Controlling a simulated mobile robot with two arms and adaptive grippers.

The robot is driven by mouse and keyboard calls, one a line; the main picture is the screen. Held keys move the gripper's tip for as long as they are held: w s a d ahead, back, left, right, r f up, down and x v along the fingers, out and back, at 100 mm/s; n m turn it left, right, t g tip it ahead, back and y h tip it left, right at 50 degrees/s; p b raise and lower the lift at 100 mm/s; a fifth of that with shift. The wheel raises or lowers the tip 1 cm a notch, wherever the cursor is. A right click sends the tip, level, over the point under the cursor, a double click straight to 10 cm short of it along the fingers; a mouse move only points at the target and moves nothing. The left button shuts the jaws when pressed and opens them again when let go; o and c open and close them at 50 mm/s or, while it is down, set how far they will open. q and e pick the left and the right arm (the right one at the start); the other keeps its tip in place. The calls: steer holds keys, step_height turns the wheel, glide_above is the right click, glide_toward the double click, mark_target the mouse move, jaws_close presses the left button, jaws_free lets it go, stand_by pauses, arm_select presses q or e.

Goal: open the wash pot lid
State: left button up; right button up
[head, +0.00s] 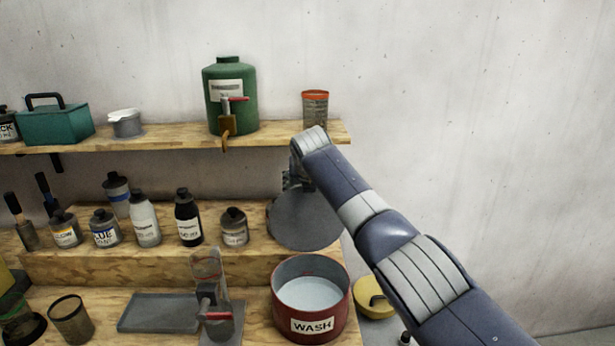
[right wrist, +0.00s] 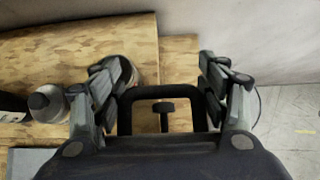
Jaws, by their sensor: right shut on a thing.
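The red wash pot (head: 311,329), labelled WASH, stands on the lower bench and is uncovered, with pale liquid inside. Its round dark grey lid (head: 306,222) is off the pot, behind and above it in the head view, with its flat face showing. My right gripper (head: 291,182) is at the lid's upper left edge, partly hidden by my wrist and the lid. In the right wrist view my right gripper (right wrist: 165,88) has its fingers on both sides of a black handle (right wrist: 165,92) and is shut on it. My left gripper is out of view.
Several paint bottles (head: 145,220) line the raised step left of the lid. A green canister (head: 230,95) and a red-rimmed tin (head: 315,108) stand on the shelf above. A grey tray (head: 158,312) lies left of the pot, and a yellow round thing (head: 372,296) is to its right.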

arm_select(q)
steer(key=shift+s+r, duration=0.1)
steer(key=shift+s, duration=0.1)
arm_select(e)
steer(key=shift+s+f+g, duration=0.1)
steer(key=shift+f+g, duration=0.2)
steer(key=shift+f, duration=0.5)
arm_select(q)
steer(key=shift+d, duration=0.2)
arm_select(e)
steer(key=o, duration=1.5)
steer(key=shift+s, duration=0.1)
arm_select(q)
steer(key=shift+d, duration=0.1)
arm_select(e)
steer(key=shift+o, duration=0.2)
steer(key=shift+w+r, duration=0.1)
steer(key=shift+w, duration=0.1)
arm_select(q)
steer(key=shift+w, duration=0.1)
arm_select(e)
steer(key=shift+v, duration=1.15)
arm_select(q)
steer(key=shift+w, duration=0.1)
arm_select(e)
steer(key=v, duration=0.9)
steer(key=shift+s+r, duration=0.2)
steer(key=shift+s, duration=0.05)
steer(key=shift+a, duration=0.1)
